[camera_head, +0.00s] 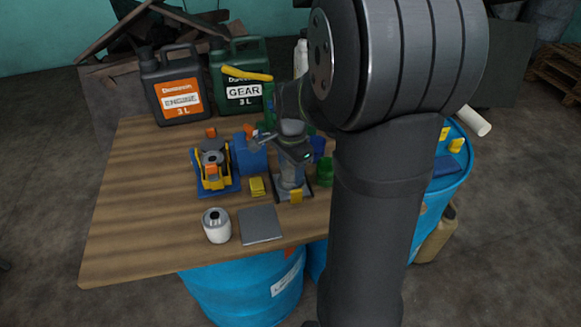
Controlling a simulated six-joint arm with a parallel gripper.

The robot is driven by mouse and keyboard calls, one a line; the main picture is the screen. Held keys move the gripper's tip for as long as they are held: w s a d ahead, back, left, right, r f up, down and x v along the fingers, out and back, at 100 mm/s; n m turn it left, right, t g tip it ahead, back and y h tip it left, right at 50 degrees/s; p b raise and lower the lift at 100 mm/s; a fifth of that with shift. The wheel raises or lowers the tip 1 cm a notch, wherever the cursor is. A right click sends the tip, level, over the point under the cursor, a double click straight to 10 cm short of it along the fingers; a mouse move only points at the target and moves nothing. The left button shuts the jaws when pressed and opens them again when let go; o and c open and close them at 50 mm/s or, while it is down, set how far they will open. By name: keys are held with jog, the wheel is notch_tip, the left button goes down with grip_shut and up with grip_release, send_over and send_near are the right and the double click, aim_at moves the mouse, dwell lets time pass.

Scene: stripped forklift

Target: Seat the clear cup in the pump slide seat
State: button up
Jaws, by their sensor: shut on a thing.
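My gripper (292,158) points down over the middle of the wooden table, right of the blue block. It is shut on what looks like the clear cup (290,177), a greyish see-through shape directly below it. The cup is over or on a dark, flat base (279,191) with a yellow block at its front edge; this may be the pump slide seat. My gripper and the cup hide most of the seat's middle. I cannot tell whether the cup's bottom touches it. The fingertips are too small to make out clearly.
A yellow-and-grey device on a blue plate (229,189) and a blue block (249,157) stand left. A green jar (325,170) is close on the right. A white filter (216,229) and grey plate (260,224) are in front. Jerrycans (180,85) stand behind. The table's left side is clear.

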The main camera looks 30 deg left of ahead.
jog(key=o, duration=1.4)
jog(key=shift+o, duration=0.2)
notch_tip(320, 180, up, 8)
dwell(0.9)
jog(key=shift+f, duration=3.3)
jog(key=shift+r, duration=0.1)
